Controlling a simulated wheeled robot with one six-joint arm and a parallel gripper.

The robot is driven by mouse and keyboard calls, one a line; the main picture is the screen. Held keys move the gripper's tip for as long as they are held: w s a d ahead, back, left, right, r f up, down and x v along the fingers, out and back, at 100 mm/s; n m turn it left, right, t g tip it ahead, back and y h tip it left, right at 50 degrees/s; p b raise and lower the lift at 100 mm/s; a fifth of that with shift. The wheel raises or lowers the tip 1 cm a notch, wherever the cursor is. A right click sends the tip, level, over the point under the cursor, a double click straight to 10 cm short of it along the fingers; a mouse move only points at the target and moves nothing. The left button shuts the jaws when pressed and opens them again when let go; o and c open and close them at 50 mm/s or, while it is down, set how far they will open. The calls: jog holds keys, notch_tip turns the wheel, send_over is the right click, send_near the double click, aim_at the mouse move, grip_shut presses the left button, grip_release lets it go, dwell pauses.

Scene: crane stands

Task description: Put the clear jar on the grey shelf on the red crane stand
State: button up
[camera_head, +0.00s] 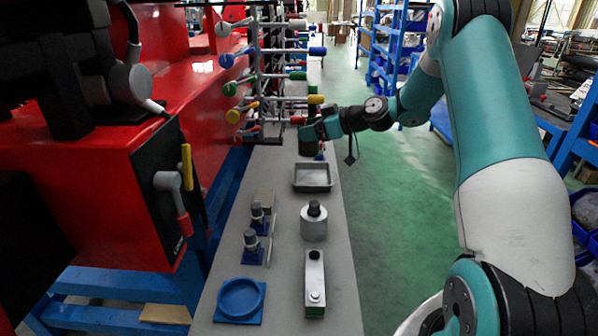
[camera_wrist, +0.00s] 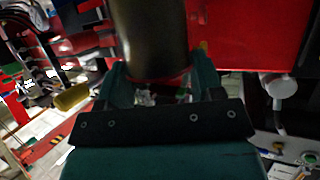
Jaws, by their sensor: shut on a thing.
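My gripper (camera_wrist: 160,85) is shut on a smooth cylinder, which fits the clear jar (camera_wrist: 150,38); it looks dark and glassy in the wrist view. In the head view my gripper (camera_head: 308,132) is over the far part of the grey shelf (camera_head: 285,170). A dark green shape just below the gripper may be the jar; I cannot tell whether it touches the shelf. The red crane stand (camera_head: 75,180) rises along the left of the shelf.
On the shelf are a metal tray (camera_head: 312,178), a pale cylinder with a black top (camera_head: 313,226), a silver box (camera_head: 315,275), a blue ring holder (camera_head: 240,301) and small blue-based fittings (camera_head: 252,248). A rack of coloured handles (camera_head: 270,75) stands close left of my gripper. Green floor lies right.

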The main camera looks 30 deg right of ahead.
notch_tip(320, 180, down, 19)
jog(key=shift+a+r+p, duration=0.1)
jog(key=shift+p, duration=0.8)
